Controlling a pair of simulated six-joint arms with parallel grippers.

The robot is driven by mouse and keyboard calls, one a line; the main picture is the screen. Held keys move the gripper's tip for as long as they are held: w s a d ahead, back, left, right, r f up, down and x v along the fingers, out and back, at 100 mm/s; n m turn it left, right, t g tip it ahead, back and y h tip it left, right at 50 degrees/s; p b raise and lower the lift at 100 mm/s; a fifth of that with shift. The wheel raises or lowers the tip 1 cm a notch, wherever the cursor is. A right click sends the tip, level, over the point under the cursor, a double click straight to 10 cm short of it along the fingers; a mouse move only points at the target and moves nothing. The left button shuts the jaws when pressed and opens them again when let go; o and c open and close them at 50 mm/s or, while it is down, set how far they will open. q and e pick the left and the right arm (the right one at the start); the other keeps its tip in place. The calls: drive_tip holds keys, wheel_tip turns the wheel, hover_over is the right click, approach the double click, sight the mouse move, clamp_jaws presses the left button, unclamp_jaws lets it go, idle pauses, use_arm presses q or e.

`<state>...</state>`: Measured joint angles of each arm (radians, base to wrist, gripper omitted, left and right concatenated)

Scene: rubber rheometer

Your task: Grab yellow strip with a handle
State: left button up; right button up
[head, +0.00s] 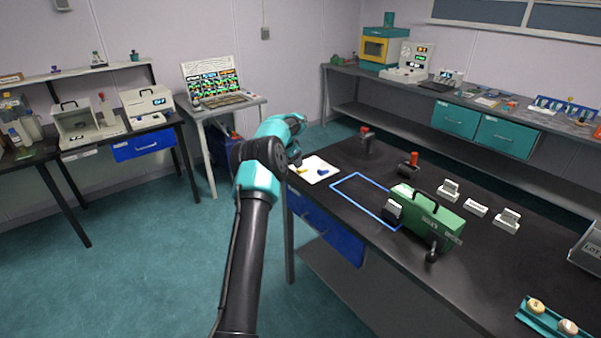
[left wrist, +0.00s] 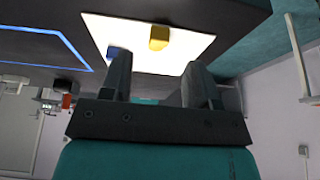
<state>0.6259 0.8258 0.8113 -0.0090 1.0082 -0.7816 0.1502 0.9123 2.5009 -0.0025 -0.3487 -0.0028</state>
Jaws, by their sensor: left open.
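The yellow strip (head: 302,169) lies on a white sheet (head: 325,174) at the left corner of the dark workbench. It shows as a short yellow block in the left wrist view (left wrist: 159,37); I cannot make out a handle. A blue piece (head: 322,172) lies on the sheet to its right; it also shows in the left wrist view (left wrist: 113,52), partly behind a finger. My left gripper (left wrist: 157,68) is open and empty, its fingers pointing towards the sheet, with the yellow strip beyond the gap between them. My right gripper is not in view.
A blue rectangle outline (head: 352,178) marks the bench right of the sheet. A green device with a handle (head: 428,218) stands beside it. Two red-topped tools (head: 410,164) stand at the back. The bench around the sheet is mostly clear.

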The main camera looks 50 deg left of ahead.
sight(297, 171)
use_arm(q)
drive_tip(key=shift+f, duration=0.15)
drive_tip(key=shift+s+x, duration=0.15)
drive_tip(key=shift+x, duration=1.05)
drive_tip(key=shift+s+x, duration=0.1)
drive_tip(key=shift+x, duration=1.15)
drive_tip(key=shift+f, duration=0.1)
drive_tip(key=shift+c, duration=0.4)
drive_tip(key=c, duration=0.9)
